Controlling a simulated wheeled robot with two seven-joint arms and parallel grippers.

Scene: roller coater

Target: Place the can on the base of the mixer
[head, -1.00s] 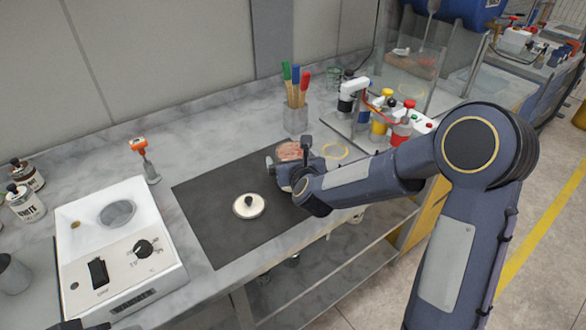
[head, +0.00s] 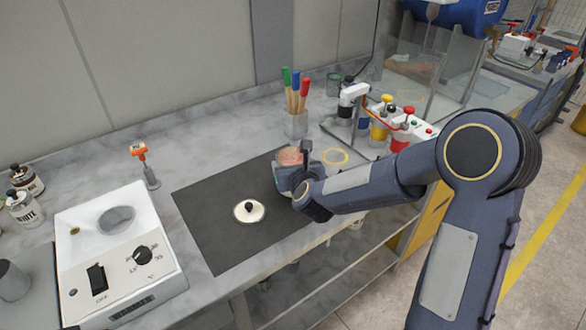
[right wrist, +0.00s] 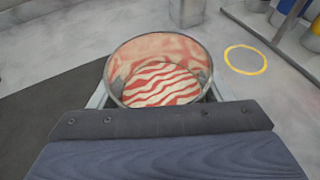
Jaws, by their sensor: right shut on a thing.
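My right gripper (head: 287,177) is shut on the can, at the right edge of the dark mat. The can (head: 289,155) is open-topped and upright, with red and pale swirled contents. It shows in the right wrist view (right wrist: 158,75) between my fingers, whose tips are mostly hidden. I cannot tell whether its bottom touches the counter. The mixer (head: 352,92), with a white and black head on a stand, is to the right and behind the can. Its grey base plate (head: 345,133) is apart from the can. My left gripper is not in view.
A yellow ring (head: 335,157) is marked on the counter between can and mixer. Yellow, black and red-topped bottles (head: 380,125) stand right of the mixer.

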